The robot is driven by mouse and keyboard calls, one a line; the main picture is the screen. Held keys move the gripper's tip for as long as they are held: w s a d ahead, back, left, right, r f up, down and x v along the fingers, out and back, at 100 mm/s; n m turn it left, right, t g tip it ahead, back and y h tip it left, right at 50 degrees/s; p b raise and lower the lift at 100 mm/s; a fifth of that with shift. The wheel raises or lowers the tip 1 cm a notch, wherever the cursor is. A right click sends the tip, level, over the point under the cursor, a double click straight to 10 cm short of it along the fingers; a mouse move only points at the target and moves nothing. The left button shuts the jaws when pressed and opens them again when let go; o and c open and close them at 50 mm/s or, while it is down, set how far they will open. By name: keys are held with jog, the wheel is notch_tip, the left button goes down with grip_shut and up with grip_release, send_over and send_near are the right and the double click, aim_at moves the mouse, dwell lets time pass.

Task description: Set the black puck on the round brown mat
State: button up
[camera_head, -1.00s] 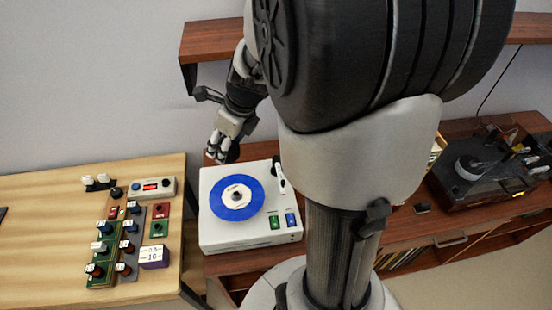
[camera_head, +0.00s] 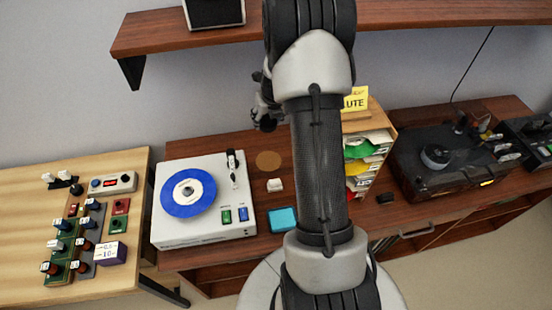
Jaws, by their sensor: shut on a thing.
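The round brown mat (camera_head: 268,161) lies flat and bare on the dark wooden cabinet, just right of the white record player. My gripper (camera_head: 265,122) is up behind and above the mat in the picture, partly beside my own arm. It is shut on a small dark thing, which I take to be the black puck; its outline merges with the dark fingers. The puck is not touching the mat.
The white record player (camera_head: 164,228) with a blue record (camera_head: 188,193) stands left of the mat. My arm hides part of the cabinet; a record rack (camera_head: 384,138) stands to the right.

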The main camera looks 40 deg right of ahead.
notch_tip(320, 180, down, 15)
jog(key=b, duration=0.7)
jog(key=shift+r, duration=0.1)
jog(key=shift+f+b, duration=1.95)
jog(key=shift+f, duration=0.4)
jog(key=shift+f, duration=0.25)
jog(key=o, duration=1.2)
jog(key=shift+a, duration=0.1)
jog(key=shift+r, duration=0.1)
